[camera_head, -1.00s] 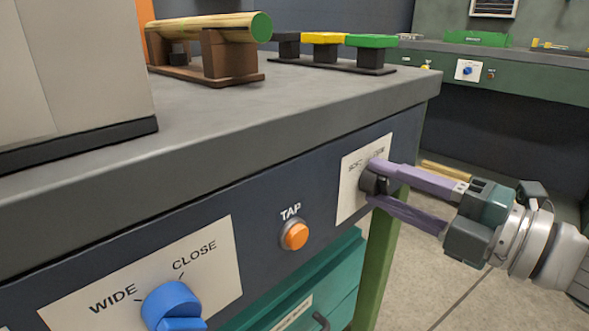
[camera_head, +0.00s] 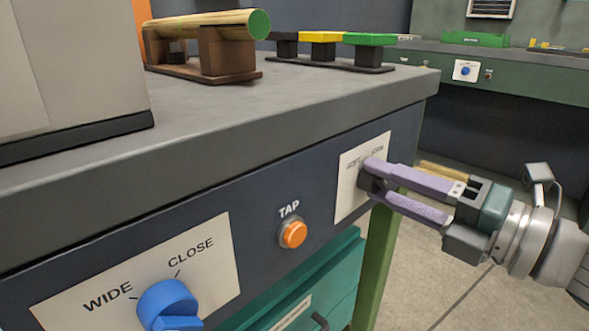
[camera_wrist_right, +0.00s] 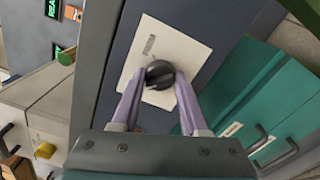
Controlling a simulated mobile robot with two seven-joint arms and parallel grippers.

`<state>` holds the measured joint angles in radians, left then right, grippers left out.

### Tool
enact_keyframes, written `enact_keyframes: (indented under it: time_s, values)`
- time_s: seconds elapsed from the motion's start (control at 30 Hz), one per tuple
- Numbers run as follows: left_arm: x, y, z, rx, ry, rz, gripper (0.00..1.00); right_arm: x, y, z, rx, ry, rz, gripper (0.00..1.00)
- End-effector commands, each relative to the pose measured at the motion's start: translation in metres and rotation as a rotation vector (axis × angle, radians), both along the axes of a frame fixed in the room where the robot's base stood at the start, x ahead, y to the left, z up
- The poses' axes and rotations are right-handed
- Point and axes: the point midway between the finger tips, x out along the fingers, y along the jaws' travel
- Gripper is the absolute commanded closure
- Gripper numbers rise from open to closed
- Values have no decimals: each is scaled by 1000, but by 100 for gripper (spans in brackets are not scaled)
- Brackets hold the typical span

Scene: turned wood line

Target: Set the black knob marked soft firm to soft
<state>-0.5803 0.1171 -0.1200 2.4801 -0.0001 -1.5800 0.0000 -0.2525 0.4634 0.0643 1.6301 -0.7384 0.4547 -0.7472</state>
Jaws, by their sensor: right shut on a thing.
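The black knob (camera_wrist_right: 158,75) sits on a white plate (camera_wrist_right: 182,50) on the front panel of the workbench. In the head view the plate (camera_head: 349,195) carries two small words along its top, soft at left and firm at right. My right gripper (camera_head: 372,180) reaches in from the right and is shut on the knob, which it mostly hides in the head view. In the right wrist view the two lilac fingers (camera_wrist_right: 155,95) lie on either side of the knob. Which word the knob points to I cannot tell. My left gripper is not in view.
An orange TAP button (camera_head: 293,234) and a blue WIDE/CLOSE knob (camera_head: 167,301) sit left on the same panel. A teal drawer unit (camera_head: 340,275) is below. A wood cradle with a round bar (camera_head: 205,25) and coloured blocks (camera_head: 370,39) stand on the bench top.

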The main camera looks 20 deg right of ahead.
Motion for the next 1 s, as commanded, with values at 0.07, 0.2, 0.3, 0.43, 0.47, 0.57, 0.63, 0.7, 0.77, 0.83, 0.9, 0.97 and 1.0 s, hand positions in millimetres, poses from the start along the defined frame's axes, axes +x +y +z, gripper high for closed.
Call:
enact_keyframes:
  time_s: [0.07,0.2,0.3,0.43,0.47,0.57,0.63,0.7,0.77,0.83,0.9,0.97,1.0]
  values:
    - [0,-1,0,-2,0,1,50,0,0,0,-4,-2,0,100]
    - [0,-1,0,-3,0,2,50,0,0,0,-3,-1,0,42]
    - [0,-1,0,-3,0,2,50,0,0,0,-2,-1,0,30]
    - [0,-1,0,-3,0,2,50,0,0,0,-2,-1,0,26]
    - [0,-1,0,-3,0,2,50,0,0,0,-2,-1,0,26]
    - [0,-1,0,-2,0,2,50,0,0,0,-1,0,0,26]
    - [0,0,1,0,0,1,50,-3,-1,0,0,1,1,26]
    - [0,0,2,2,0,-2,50,-9,-4,0,-1,3,-1,26]
    - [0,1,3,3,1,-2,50,-17,-7,0,-1,3,0,26]
    - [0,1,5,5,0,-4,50,-30,-12,0,0,5,-1,26]
    - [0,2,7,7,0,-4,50,-44,-18,0,-2,4,-2,26]
    - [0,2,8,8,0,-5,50,-56,-23,0,0,5,-2,26]
    - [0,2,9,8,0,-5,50,-63,-26,0,0,5,-2,26]
